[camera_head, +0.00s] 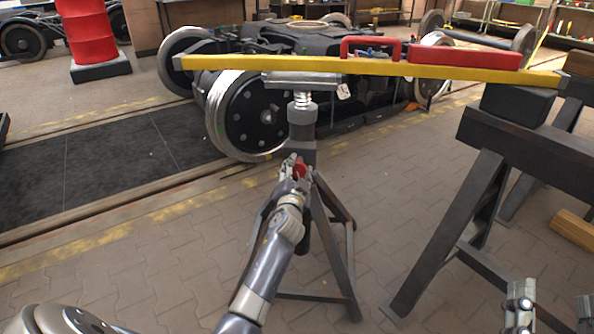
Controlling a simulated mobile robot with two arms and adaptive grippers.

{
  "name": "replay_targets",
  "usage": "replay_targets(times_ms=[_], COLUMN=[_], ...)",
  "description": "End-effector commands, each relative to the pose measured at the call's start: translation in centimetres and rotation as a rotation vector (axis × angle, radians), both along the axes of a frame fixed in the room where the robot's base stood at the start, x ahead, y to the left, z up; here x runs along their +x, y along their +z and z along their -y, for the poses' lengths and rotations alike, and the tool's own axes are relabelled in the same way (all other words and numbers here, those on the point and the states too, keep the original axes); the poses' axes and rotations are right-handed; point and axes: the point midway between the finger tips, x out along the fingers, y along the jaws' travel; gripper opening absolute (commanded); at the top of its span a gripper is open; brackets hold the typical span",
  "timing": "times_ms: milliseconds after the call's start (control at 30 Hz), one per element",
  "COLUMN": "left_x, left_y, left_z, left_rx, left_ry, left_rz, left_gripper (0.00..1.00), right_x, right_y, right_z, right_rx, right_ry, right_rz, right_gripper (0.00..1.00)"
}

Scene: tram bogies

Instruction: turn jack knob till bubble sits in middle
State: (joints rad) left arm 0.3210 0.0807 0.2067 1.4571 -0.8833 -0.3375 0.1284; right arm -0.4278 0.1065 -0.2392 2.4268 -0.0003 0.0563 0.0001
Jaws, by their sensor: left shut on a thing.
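A grey screw jack (302,122) stands on a dark tripod stand (335,240) near the middle of the head view. Its red knob (301,170) sits low on the jack's front. My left gripper (298,168) is shut on this knob and partly hides it. A long yellow beam (270,63) lies across the jack's top plate at the left and a dark block (518,104) at the right. I cannot make out a bubble in this view. My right gripper (552,306) is at the bottom right corner, its fingers apart, with nothing seen between them.
The block rests on a dark trestle (528,142) at the right. A red case (464,55) and a red-handled item (370,46) show along the beam. A wheeled bogie (255,112) stands behind the jack. Paved floor (150,270) is clear at the left front.

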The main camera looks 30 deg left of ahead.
Motion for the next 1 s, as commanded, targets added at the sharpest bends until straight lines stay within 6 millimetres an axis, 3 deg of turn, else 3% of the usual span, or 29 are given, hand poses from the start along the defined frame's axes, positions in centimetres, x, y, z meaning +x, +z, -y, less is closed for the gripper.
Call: replay_targets(times_ms=[100, 133, 200, 667, 1000], left_x=[0.0, 0.0, 0.0, -0.5, -5.4], left_y=[-0.1, -0.1, -0.1, -0.1, -0.2], left_z=[0.0, 0.0, 0.0, 0.3, 2.8], left_rx=[-0.001, -0.001, -0.002, -0.002, -0.004], left_ry=[0.0, 0.0, 0.0, 0.0, -0.001], left_rz=[-0.001, -0.001, -0.001, -0.001, 0.0], left_gripper=[0.17, 0.46, 0.62, 0.62, 0.62], right_x=[0.0, 0.0, 0.0, -0.1, 0.0], right_y=[0.0, 0.0, 0.0, 0.1, 0.1], right_z=[0.0, 0.0, 0.0, 0.1, 0.0], right_rx=[0.0, 0.0, 0.0, 0.0, 0.001], right_ry=[0.0, 0.0, 0.0, 0.0, 0.0], right_rz=[0.0, 0.0, 0.0, 0.004, 0.002], right_gripper=[0.62, 0.62, 0.62, 0.62, 0.62])
